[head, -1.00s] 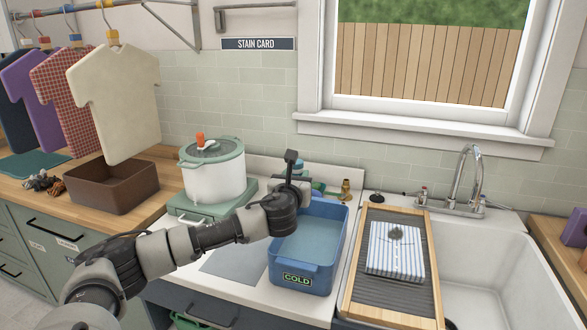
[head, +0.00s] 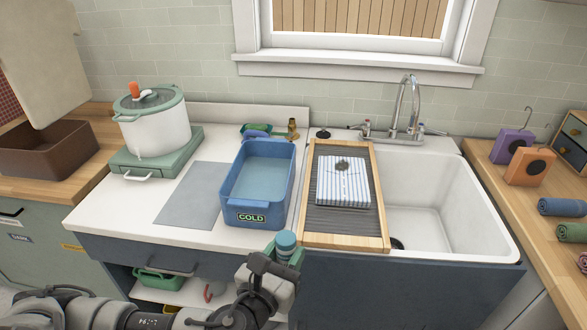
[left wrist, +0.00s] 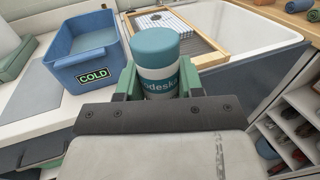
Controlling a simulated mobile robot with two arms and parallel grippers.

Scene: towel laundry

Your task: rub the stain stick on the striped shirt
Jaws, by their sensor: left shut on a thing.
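The striped shirt (head: 344,188) lies folded on a grey ribbed board in a wooden frame (head: 392,243), left of the sink basin. It has blue and white stripes and a dark stain (head: 342,165) near its far edge. My left gripper (head: 282,257) is shut on the stain stick (head: 286,241), a white cylinder with a teal cap and teal label. It holds the stick upright in front of the counter, nearer than the board and apart from the shirt. The left wrist view shows the stick (left wrist: 157,52) between the green fingers. My right gripper is not in view.
A blue tub of water marked COLD (head: 246,217) stands left of the board. A white pot (head: 153,130) sits on a green burner further left. The sink (head: 478,218) and faucet (head: 408,115) are at the right. Orange and purple items lie on the right wooden counter.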

